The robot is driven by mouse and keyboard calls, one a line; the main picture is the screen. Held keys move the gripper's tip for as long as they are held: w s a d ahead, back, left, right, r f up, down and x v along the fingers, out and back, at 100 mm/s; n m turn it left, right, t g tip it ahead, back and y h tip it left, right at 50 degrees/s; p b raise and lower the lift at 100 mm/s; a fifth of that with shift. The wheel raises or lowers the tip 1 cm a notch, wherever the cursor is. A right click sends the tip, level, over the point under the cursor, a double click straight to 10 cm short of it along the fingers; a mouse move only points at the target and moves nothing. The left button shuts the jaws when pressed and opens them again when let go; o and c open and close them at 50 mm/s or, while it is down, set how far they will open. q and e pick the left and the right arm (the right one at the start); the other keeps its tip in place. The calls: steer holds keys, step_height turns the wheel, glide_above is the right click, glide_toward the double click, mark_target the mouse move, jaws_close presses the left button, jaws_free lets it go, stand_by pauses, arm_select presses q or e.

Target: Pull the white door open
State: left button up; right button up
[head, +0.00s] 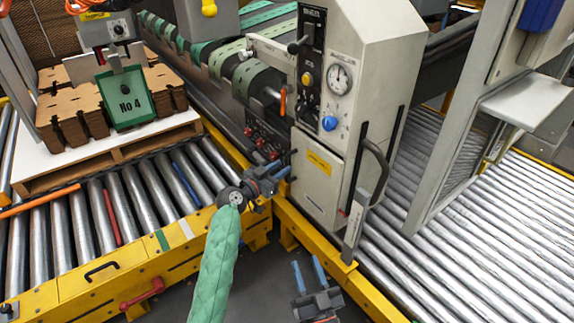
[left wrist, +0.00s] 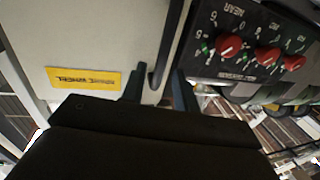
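The white door (head: 318,178) is the lower front panel of the cream machine, with a yellow label, and looks closed. The door also fills the upper left of the left wrist view (left wrist: 100,40). My left gripper (head: 282,174) is at the door's left edge, fingers pointing toward it. In the left wrist view its two dark fingers (left wrist: 160,90) are apart. A slim black bar, apparently a handle (left wrist: 163,60), runs down to between them; contact cannot be told. My right gripper (head: 309,272) is low in front of the machine, open and empty.
Red knobs (left wrist: 266,55) on a black panel sit close beside the left gripper. A yellow frame rail (head: 315,240) runs below the door. Roller conveyors (head: 135,200) lie left and right (head: 470,240). A curved black handle (head: 378,165) is on the machine's right side.

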mark_target(287, 179)
arm_select(q)
steer(key=shift+x, duration=1.9)
jaws_close()
